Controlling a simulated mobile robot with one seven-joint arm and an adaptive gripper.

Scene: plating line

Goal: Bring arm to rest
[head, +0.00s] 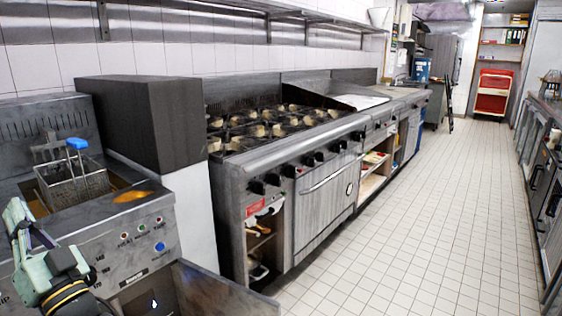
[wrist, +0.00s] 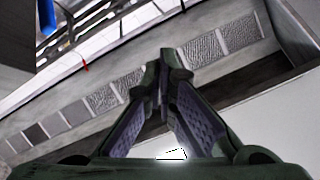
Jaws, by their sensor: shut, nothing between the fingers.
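My gripper (wrist: 167,64) points up the wrist view. Its two dark fingers slant inward and meet at the tips, with nothing held between them. Part of my arm (head: 55,275) shows at the lower left of the head view, in front of the fryer (head: 140,238). The head view does not clearly show the fingertips.
A fryer basket (head: 75,186) with a blue handle sits in the fryer. A dark box-shaped unit (head: 150,120) stands beside it, then a stove (head: 265,130) with several burners. The tiled floor (head: 420,220) is clear. A red rack (head: 492,92) stands far back.

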